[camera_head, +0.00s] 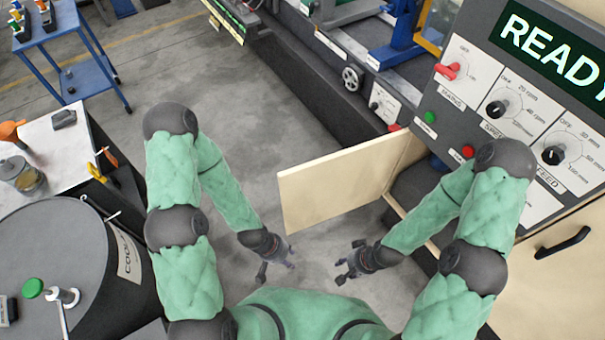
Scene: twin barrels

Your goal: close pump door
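The pump door (335,187) is a cream panel that stands open, swung out from the cream cabinet below the control panel. Its hinge side is at the right, by the cabinet opening (415,180). My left gripper (277,266) is below the door's free left edge, apart from it in the picture, with its fingers spread and nothing between them. My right gripper (346,268) is below the door, in front of the cabinet, with its fingers spread and empty. The inside of the cabinet is mostly hidden by my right arm.
A control panel (520,100) with a READY display, knobs and a red switch (447,71) rises at the right. A cabinet front with a black handle (562,243) is below it. A coolant barrel (50,250) and a bench (50,150) stand at the left. The floor (255,130) behind my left arm is clear.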

